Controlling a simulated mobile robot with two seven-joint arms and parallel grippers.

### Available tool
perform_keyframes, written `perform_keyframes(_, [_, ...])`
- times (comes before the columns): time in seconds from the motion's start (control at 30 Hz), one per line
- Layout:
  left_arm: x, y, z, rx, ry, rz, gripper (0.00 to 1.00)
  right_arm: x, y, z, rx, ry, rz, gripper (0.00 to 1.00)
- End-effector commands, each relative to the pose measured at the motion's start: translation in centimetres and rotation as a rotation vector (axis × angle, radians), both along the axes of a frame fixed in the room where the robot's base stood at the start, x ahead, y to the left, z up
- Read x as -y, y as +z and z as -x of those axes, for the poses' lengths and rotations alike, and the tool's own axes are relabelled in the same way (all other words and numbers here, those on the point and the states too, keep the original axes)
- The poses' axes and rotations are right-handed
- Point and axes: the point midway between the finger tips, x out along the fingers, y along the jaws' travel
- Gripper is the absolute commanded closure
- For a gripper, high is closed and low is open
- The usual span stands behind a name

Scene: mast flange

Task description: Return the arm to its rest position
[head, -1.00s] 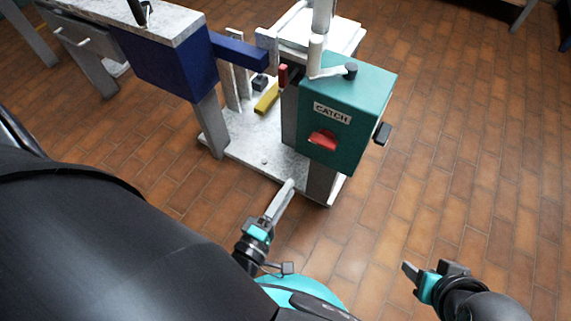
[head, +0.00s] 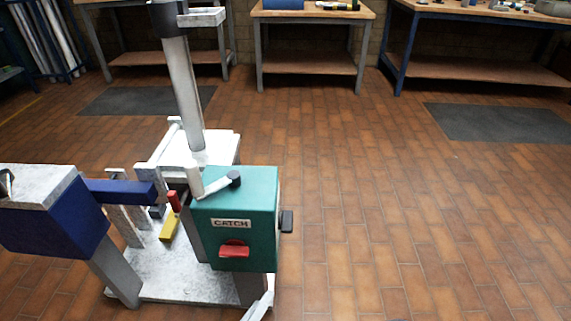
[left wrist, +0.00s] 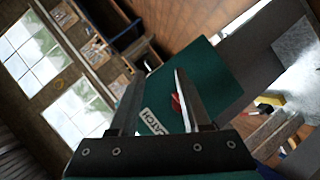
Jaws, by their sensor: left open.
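My left gripper (head: 260,308) shows only by a grey finger at the bottom edge of the head view, below the green catch box (head: 262,212). In the left wrist view its two fingers (left wrist: 158,105) stand apart with nothing between them, and the green box (left wrist: 215,85) is seen beyond them. The box carries a CATCH label (head: 231,223) and a red knob (head: 234,249). My right gripper does not show in either view now.
The mast (head: 186,95) rises behind the box from a pale base plate (head: 175,280). A blue block with an arm (head: 60,225) stands at left. Workbenches (head: 312,68) line the back wall. The tiled floor (head: 420,230) at right is clear.

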Motion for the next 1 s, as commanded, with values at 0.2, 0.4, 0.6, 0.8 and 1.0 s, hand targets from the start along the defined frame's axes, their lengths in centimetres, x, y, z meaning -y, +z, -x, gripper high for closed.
perform_keyframes(0.2, [-0.2,1.1,0.6,-0.073,-0.176,-0.302,0.53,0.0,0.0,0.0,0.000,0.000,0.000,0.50])
perform_keyframes(0.4, [-2.6,2.0,2.2,-0.168,-0.316,-0.583,0.53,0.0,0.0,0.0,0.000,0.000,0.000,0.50])
perform_keyframes(0.6, [-5.7,3.1,4.3,-0.278,-0.417,-0.794,0.53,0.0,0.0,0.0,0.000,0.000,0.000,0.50])
perform_keyframes(0.8, [-8.2,4.2,6.4,-0.373,-0.481,-0.923,0.53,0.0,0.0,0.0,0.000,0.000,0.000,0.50])
perform_keyframes(1.0, [-10.0,4.6,7.9,-0.454,-0.528,-1.000,0.53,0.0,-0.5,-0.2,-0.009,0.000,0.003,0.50])
